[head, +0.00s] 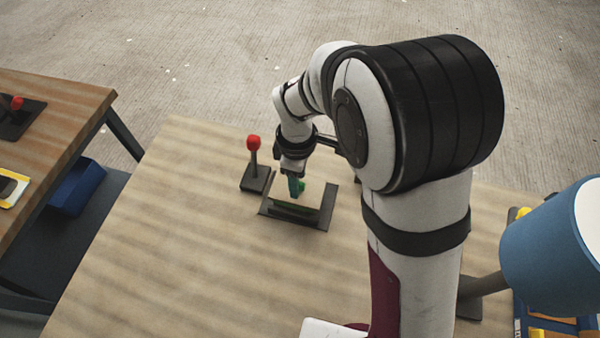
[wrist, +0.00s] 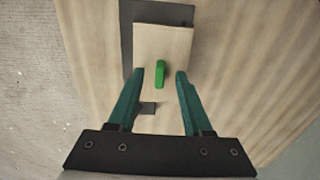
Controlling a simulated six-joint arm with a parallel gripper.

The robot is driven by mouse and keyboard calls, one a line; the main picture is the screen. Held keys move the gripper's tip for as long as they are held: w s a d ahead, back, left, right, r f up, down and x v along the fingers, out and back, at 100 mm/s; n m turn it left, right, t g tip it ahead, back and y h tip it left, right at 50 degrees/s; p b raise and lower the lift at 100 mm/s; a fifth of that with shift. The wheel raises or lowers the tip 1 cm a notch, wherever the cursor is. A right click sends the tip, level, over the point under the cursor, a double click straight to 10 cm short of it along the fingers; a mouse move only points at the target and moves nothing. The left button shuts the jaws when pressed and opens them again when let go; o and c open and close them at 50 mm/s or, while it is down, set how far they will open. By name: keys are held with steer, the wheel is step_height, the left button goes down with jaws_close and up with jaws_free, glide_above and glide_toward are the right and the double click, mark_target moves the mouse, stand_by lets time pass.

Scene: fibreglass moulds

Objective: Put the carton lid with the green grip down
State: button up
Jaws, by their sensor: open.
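The carton lid is a pale tan board (wrist: 165,42) with a green grip (wrist: 160,74) standing on it. In the wrist view it lies over a dark grey base (wrist: 127,45). My gripper (wrist: 160,73) is open, with its teal fingers on either side of the green grip and a gap on both sides. In the head view my gripper (head: 294,186) points down at the lid (head: 314,194), and the grip (head: 301,187) shows partly behind the fingers. The dark base (head: 325,216) rests on the wooden table. I cannot tell whether the lid is fully seated.
A red-knobbed lever (head: 253,150) stands just left of the dark base. A blue lamp shade (head: 555,245) is at the right. Another table (head: 60,100) is at the far left. The table's left and front (head: 150,250) are clear.

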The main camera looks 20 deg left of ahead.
jaws_close()
stand_by(0.4)
step_height(320, 180, up, 4)
steer(key=shift+r, duration=0.1)
steer(key=d+r, duration=0.7)
steer(key=d, duration=0.4)
steer(key=s+a+f, duration=0.3)
steer(key=a, duration=0.6)
steer(key=s+a+f, duration=0.2)
steer(key=a, duration=0.7)
steer(key=s+a+f, duration=0.3)
steer(key=a, duration=0.6)
steer(key=f, duration=1)
steer(key=shift+w, duration=0.2)
